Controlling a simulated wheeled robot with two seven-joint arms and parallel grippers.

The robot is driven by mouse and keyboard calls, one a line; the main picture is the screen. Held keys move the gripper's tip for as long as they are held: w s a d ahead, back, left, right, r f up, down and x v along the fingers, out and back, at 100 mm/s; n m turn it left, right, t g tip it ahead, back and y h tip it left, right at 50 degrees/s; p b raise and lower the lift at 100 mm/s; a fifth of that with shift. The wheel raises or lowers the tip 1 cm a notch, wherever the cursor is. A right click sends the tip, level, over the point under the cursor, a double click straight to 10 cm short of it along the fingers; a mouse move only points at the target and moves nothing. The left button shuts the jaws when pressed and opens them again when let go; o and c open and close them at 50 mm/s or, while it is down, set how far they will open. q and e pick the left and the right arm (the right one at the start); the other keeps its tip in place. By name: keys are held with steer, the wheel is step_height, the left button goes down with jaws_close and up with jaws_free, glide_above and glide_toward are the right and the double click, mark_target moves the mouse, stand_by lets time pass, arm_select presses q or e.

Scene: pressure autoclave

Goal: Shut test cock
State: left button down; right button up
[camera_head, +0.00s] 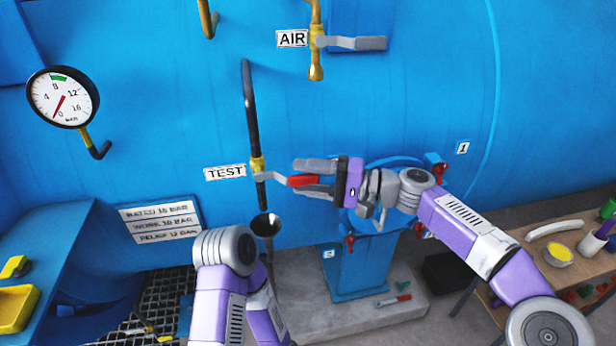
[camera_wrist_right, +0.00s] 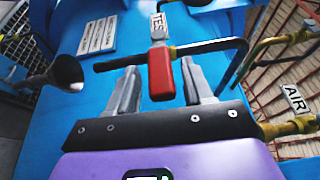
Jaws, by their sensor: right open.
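The test cock (camera_head: 257,167) is a brass valve on a dark upright pipe, beside the TEST label (camera_head: 225,172). Its lever points right, roughly level and across the pipe, and ends in a red grip (camera_head: 302,181). My right gripper (camera_head: 304,178) reaches in from the right, with its fingers above and below the red grip. In the right wrist view the red grip (camera_wrist_right: 160,76) stands between the two spread fingers (camera_wrist_right: 160,88), with gaps on both sides. My left arm shows at the bottom, but its gripper is not visible.
A dark funnel (camera_head: 265,225) is below the test cock. The AIR valve's grey lever (camera_head: 358,43) points right higher up. A pressure gauge (camera_head: 63,97) is at left. A blue pedestal (camera_head: 362,265) is below my right gripper. A wooden table (camera_head: 545,268) with items stands at right.

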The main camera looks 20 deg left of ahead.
steer(key=shift+d, duration=0.1)
steer(key=d, duration=0.4)
steer(key=w+d, duration=0.1)
steer(key=d, duration=0.2)
steer(key=shift+w+d, duration=0.1)
steer(key=shift+f, duration=0.1)
steer(key=s+d+f+m+t+h, duration=0.1)
steer(key=d+f+m+t+h, duration=0.2)
steer(key=f, duration=1.6)
steer(key=s+d+f+m+t+h, duration=0.1)
steer(key=s+d+f+m+h, duration=0.35)
steer(key=f, duration=1.45)
steer(key=s+d+f+n+h, duration=0.3)
steer(key=s+d+f+h, duration=0.3)
steer(key=s+d+f, duration=0.7)
steer(key=s+f, duration=0.3)
steer(key=shift+s, duration=0.4)
steer(key=shift+f, duration=0.1)
